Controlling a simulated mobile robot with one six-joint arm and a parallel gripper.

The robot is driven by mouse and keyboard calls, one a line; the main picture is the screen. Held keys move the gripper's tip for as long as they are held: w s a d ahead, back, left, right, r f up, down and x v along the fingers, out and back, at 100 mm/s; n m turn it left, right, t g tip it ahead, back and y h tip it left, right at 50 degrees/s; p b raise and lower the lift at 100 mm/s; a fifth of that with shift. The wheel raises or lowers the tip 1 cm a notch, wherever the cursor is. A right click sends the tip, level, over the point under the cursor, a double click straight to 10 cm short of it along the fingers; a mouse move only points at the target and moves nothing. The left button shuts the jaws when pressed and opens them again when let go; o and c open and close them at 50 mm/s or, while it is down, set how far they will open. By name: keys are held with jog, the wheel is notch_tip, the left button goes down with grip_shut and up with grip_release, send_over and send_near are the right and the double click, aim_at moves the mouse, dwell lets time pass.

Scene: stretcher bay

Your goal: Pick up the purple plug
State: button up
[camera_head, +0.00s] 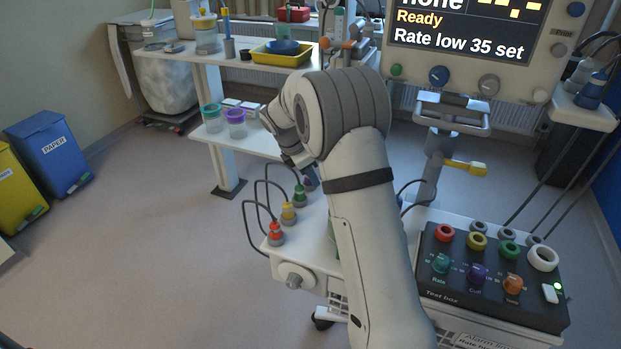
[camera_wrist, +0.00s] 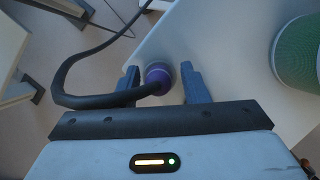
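The purple plug (camera_wrist: 157,76) shows in the wrist view with a black cable curving away from it to the left. It stands near the edge of a white surface. My gripper (camera_wrist: 160,84) is open, with one dark finger on each side of the plug and a small gap visible on both sides. In the head view my gripper (camera_head: 301,160) points down over the white cart, mostly hidden by my arm. Only a small purple part of the plug (camera_head: 309,183) shows below it there.
Green (camera_head: 300,195), yellow (camera_head: 288,213) and red (camera_head: 275,233) cabled plugs stand in a row on the cart's left side. A test box (camera_head: 490,290) with knobs and coloured sockets is at the right. A green cylindrical thing (camera_wrist: 298,55) is right of the plug in the wrist view.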

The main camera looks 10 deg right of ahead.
grip_shut()
dwell(0.3)
